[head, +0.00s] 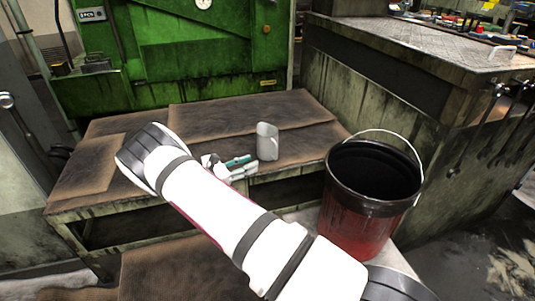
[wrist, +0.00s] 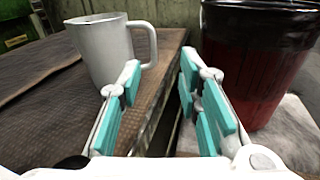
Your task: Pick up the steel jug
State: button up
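The steel jug (head: 267,142) is a light grey mug-like vessel standing upright on the brown-covered bench, right of the middle. In the wrist view the jug (wrist: 104,50) is at the upper left, its handle (wrist: 146,46) pointing right. My gripper (head: 240,167) is low over the bench, left of and nearer than the jug. In the wrist view my gripper (wrist: 161,82) shows two teal-padded fingers spread apart with nothing between them. The jug lies beyond the left finger, apart from the pads.
A red and black bucket (head: 361,226) with a wire handle stands right of my arm; it fills the right of the wrist view (wrist: 248,80). The bench (head: 110,150) is clear left of the jug. A green machine (head: 190,50) stands behind, a dirty metal cabinet (head: 400,110) at right.

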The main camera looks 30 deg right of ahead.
aim_at(276, 157)
jog(key=shift+n+t+h, duration=0.3)
jog(key=shift+n, duration=0.1)
jog(key=d+b, duration=0.1)
jog(key=d, duration=0.3)
jog(key=w+d+f+b, duration=0.1)
jog(key=d, duration=0.4)
jog(key=d+f+b, duration=0.1)
jog(key=d, duration=0.3)
jog(key=shift+w+d+f+b, duration=0.1)
jog(key=shift+w+d+b, duration=0.15)
jog(key=shift+b, duration=0.15)
jog(key=shift+c, duration=0.3)
grip_shut()
